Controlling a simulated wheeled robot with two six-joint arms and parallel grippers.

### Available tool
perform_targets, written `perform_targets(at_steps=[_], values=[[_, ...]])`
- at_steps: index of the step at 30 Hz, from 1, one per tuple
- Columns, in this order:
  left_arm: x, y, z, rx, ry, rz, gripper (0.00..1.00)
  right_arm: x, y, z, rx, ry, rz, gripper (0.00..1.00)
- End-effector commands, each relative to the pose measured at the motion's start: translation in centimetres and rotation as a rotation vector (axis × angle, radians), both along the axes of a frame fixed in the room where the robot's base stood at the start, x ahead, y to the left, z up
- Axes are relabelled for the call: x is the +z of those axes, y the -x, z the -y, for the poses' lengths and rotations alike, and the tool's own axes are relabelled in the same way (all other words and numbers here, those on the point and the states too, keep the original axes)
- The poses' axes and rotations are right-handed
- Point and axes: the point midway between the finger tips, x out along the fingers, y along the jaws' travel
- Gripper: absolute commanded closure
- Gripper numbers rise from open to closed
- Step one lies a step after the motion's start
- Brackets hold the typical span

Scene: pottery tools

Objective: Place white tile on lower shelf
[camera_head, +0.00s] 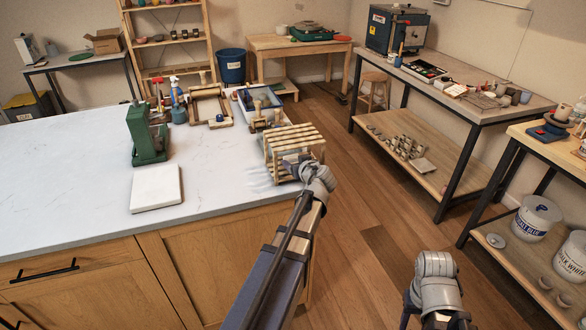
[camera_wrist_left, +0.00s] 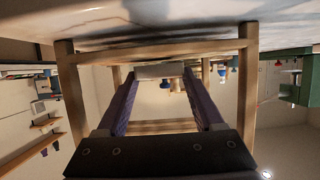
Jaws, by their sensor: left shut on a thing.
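A slatted wooden rack (camera_head: 294,138) stands on the counter near its right edge. My left gripper (camera_wrist_left: 163,76) reaches into the rack's open side. It is shut on a small white tile (camera_wrist_left: 157,71), seen edge-on between the fingertips. In the upside-down wrist view the tile is between the rack's lower rail (camera_wrist_left: 165,49) and upper slats (camera_wrist_left: 160,126); I cannot tell whether it touches the lower shelf. In the head view slats and wrist largely hide the fingers.
A thick white square slab (camera_head: 156,187) lies on the counter (camera_head: 60,190) beside a green press (camera_head: 147,136). A blue tray (camera_head: 243,108) and wooden frame (camera_head: 208,103) stand behind the rack. Wooden floor (camera_head: 375,215) is free to the right.

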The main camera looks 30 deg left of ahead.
Motion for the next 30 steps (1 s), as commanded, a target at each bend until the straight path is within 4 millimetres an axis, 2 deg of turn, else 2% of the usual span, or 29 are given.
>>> perform_targets(at_steps=[1, 8, 13, 14, 21, 30], values=[[-0.74, -0.01, 0.20, -0.001, -0.001, 0.001, 0.99, -0.75, -0.01, 0.00, 0.000, 0.000, 0.000, 0.50], [-0.45, -0.01, 0.22, 0.001, -0.001, 0.000, 0.99, -0.47, 0.00, 0.00, 0.000, 0.000, 0.000, 0.50], [-0.94, 0.00, 0.20, 0.001, -0.001, 0.000, 0.99, -0.96, 0.00, 0.00, 0.000, 0.000, 0.000, 0.50], [-0.82, 0.00, 0.20, 0.001, 0.000, 0.000, 0.29, -0.84, 0.00, 0.00, 0.000, 0.000, 0.000, 0.50], [-0.76, 0.01, 0.19, 0.001, 0.000, 0.000, 0.02, -0.77, -0.01, 0.00, 0.000, 0.000, 0.000, 0.50], [-0.48, 0.00, 0.19, 0.001, 0.000, 0.000, 0.01, -0.49, 0.00, 0.01, 0.000, 0.000, 0.000, 0.50]])
